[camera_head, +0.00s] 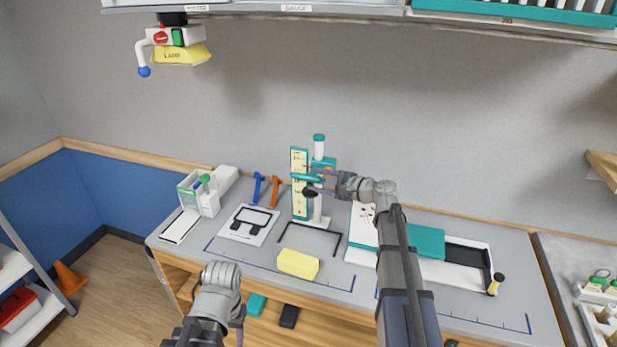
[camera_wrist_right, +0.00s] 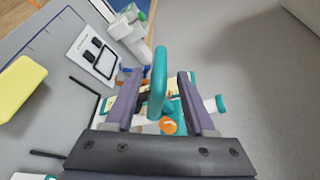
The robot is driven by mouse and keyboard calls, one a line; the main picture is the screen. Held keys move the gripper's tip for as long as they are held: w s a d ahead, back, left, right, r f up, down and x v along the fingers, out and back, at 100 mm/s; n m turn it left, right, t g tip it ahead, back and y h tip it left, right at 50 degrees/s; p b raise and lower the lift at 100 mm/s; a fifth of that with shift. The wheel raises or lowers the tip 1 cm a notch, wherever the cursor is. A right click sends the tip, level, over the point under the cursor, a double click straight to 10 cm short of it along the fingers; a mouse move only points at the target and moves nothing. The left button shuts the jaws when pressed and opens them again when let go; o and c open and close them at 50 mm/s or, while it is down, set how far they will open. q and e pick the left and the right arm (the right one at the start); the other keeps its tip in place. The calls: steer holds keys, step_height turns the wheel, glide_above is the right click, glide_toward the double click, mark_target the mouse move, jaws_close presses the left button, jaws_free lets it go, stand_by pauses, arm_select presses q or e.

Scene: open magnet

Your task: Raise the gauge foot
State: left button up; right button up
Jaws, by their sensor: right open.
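The gauge stands at the back of the bench, with a white post, a teal top knob (camera_head: 319,138) and a yellow scale with a teal edge (camera_head: 299,205). A teal bar, apparently the gauge foot (camera_head: 303,177), sticks out in front of the scale. In the right wrist view the teal bar (camera_wrist_right: 158,80) lies between the spread fingers of my right gripper (camera_wrist_right: 160,90), with a gap visible at the right finger. My right gripper (camera_head: 318,184) is open at the gauge. My left gripper (camera_head: 238,330) is low at the front edge; its fingers are mostly hidden.
A yellow block (camera_head: 298,264) and a black bracket outline (camera_head: 312,238) lie in front of the gauge. Blue (camera_head: 257,186) and orange (camera_head: 276,190) tools stand left of it. A white tray with a teal part (camera_head: 427,242) is to the right. A shelf (camera_head: 350,12) hangs above.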

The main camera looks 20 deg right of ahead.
steer(key=shift+v, duration=1.75)
steer(key=s+a+f+n+g+h+b, duration=0.1)
steer(key=s+a+f+n+g+b, duration=0.1)
steer(key=s+a+f+n+g, duration=0.55)
steer(key=s+a+f+n+g+h+b, duration=0.15)
steer(key=s+a+f+n, duration=0.25)
steer(key=s+a+f, duration=0.65)
steer(key=s+a+f+n+g+h+b, duration=0.1)
steer(key=s+f+n+h, duration=0.2)
steer(key=s, duration=0.3)
steer(key=s+a+f+n+g+h+b, duration=0.2)
steer(key=s+f+n+h, duration=0.1)
steer(key=s+n+h, duration=0.2)
steer(key=shift+s+a+f+n+g, duration=0.3)
steer(key=shift+s+n, duration=0.2)
steer(key=shift+n, duration=0.15)
